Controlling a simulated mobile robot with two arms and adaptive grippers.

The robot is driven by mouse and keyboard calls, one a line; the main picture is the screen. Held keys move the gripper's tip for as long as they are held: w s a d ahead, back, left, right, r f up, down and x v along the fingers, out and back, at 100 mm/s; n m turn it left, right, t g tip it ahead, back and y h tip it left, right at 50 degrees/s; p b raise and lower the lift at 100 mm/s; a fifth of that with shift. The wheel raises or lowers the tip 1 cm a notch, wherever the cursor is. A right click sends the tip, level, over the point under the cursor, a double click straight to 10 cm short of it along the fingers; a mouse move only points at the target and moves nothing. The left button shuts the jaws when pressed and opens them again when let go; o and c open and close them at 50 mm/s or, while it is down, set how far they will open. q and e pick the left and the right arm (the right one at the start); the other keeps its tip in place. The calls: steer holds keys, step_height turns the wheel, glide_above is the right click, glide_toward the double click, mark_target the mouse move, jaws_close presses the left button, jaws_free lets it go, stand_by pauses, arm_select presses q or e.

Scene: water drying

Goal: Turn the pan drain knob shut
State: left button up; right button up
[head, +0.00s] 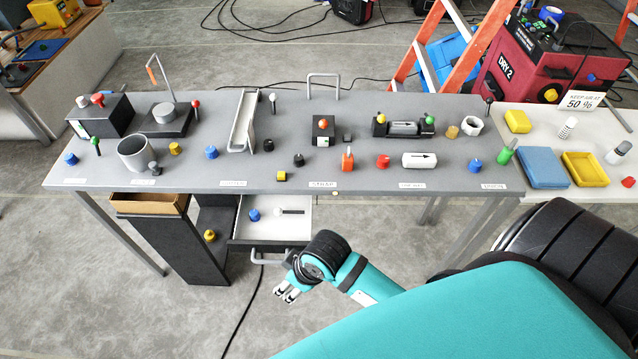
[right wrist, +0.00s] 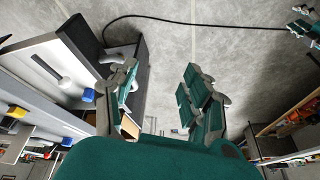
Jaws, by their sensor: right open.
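A small yellow knob (head: 210,235) sits low in the dark open-fronted cabinet (head: 165,245) under the left part of the table. No label shows which knob is the pan drain, so I cannot be sure it is this one. My right gripper (head: 287,292) is in front of the table, below the open drawer, to the right of and apart from that knob. Its two fingers (right wrist: 163,103) are spread with nothing between them in the right wrist view. Teal and grey finger parts at that view's upper right corner look like my left gripper (right wrist: 308,28), only partly seen.
The open drawer (head: 310,222) juts out under the grey table (head: 225,180), holding a blue knob and a white piece. The tabletop carries several knobs, blocks and a grey cup (head: 135,153). Floor (head: 110,310) is free at the front left, apart from a black cable.

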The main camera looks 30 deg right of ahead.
arm_select(q)
steer(key=shift+s+r, duration=0.25)
steer(key=shift+s, duration=0.2)
arm_select(e)
steer(key=s+d+m, duration=0.1)
steer(key=s+d, duration=0.1)
steer(key=s+d+f+m+h, duration=0.1)
steer(key=shift+s+d, duration=0.35)
steer(key=shift+s, duration=0.05)
steer(key=s+d+f+g+h+b, duration=0.1)
steer(key=s+f, duration=0.1)
steer(key=f, duration=0.9)
steer(key=s+d+f+b, duration=0.1)
steer(key=s+d+f, duration=0.1)
steer(key=f, duration=0.8)
arm_select(q)
step_height(320, 180, down, 5)
steer(key=shift+r+b, duration=0.1)
steer(key=shift+b, duration=1.1)
arm_select(e)
steer(key=s+d+f, duration=0.2)
steer(key=s+f, duration=0.7)
steer(key=s+d+f+m+g, duration=0.1)
steer(key=s+d+f, duration=0.1)
steer(key=s+f, duration=0.6)
steer(key=s, duration=0.2)
steer(key=shift+s+d+f+h, duration=0.15)
steer(key=shift+s+f+h, duration=0.15)
steer(key=shift+f, duration=0.05)
